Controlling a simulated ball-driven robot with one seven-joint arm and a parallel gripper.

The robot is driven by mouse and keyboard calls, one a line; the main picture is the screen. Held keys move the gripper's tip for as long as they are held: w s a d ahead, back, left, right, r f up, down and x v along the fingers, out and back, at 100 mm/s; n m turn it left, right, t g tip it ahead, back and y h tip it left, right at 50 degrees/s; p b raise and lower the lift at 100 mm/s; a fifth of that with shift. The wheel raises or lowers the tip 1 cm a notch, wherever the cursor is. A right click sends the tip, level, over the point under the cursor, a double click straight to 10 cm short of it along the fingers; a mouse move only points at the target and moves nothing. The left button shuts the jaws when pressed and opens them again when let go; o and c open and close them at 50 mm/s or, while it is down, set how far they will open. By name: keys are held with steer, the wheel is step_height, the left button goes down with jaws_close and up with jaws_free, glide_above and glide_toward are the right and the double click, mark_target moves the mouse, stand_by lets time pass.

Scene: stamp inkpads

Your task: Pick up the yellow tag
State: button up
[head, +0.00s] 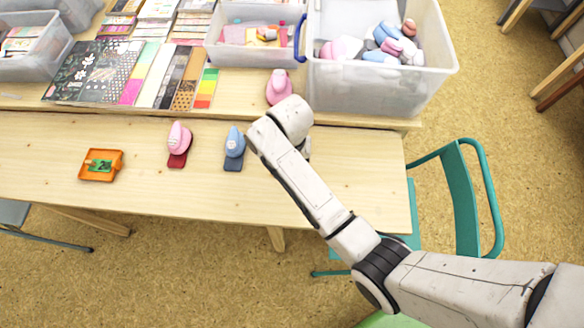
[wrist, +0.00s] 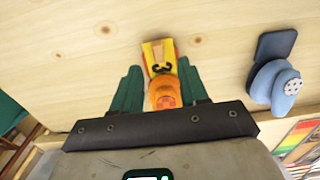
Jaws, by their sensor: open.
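The yellow tag (wrist: 154,54) lies on the wooden table in the wrist view, with a black mark like a 3 on it. A rounded orange object (wrist: 165,93), which looks like a stamp, stands against its near side; I cannot tell if they are joined. My gripper (wrist: 159,78) is open, with one green finger on each side of the orange object and the tag's near end. I cannot tell whether the fingers touch either one. In the head view my arm hides the tag and the gripper.
A blue stamp on a dark pad (head: 234,148) stands close left of my arm. A pink stamp on a red pad (head: 178,144) and an orange tray (head: 101,165) with a green tag are farther left. Another pink stamp (head: 279,88) and clear bins (head: 385,85) stand behind.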

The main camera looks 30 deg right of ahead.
step_height(320, 180, down, 4)
steer(key=shift+d+f, duration=0.1)
steer(key=shift+c, duration=0.2)
jaws_close()
